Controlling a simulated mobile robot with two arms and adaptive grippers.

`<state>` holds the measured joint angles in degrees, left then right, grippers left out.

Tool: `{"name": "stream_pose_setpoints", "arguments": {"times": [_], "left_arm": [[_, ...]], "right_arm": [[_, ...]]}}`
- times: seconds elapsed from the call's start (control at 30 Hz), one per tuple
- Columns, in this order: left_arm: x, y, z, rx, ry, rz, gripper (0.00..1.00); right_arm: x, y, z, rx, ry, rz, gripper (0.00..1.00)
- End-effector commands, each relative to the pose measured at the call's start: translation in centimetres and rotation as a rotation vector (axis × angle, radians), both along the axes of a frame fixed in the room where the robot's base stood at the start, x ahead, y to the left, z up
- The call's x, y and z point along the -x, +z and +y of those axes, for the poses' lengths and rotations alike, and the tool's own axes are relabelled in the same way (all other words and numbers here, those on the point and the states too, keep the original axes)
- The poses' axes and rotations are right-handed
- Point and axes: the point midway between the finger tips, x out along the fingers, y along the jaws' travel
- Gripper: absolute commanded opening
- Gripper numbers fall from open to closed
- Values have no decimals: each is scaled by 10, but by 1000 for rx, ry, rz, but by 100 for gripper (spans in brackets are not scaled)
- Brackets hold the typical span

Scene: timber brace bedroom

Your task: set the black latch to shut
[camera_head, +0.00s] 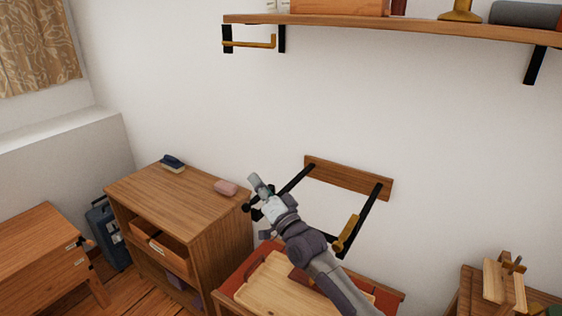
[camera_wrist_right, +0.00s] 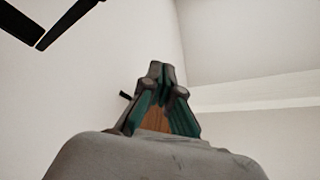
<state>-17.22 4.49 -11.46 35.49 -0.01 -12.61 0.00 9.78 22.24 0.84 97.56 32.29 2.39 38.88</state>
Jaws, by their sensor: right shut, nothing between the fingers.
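A wooden wall rail (camera_head: 348,178) carries two black bars that slant down and forward. The left black bar (camera_head: 297,180) runs toward my right gripper (camera_head: 260,187); small black parts (camera_head: 249,207) show beside the fingers, and I cannot tell which of these is the latch. A brass-coloured lever (camera_head: 346,233) sits at the right black bar (camera_head: 368,212). My right gripper is shut and empty, and I cannot tell whether it touches the black parts. In the right wrist view its fingers (camera_wrist_right: 158,75) are together, with black bars (camera_wrist_right: 45,30) at upper left. My left gripper is out of view.
A loaded shelf (camera_head: 400,26) hangs above. The wall between is clear.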

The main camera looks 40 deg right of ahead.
Motion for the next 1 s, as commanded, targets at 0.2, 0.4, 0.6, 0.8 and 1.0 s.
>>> {"name": "stream_pose_setpoints", "arguments": {"times": [0.2,0.4,0.6,0.8,1.0], "left_arm": [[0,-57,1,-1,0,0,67],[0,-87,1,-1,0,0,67],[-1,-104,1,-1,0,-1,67],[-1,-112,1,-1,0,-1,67],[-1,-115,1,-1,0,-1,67]], "right_arm": [[5,-32,12,320,2,-133,0],[8,-47,19,459,2,-191,0],[9,-58,22,562,2,-233,0],[10,-63,24,621,1,-258,0],[10,-65,24,643,2,-266,0]]}}
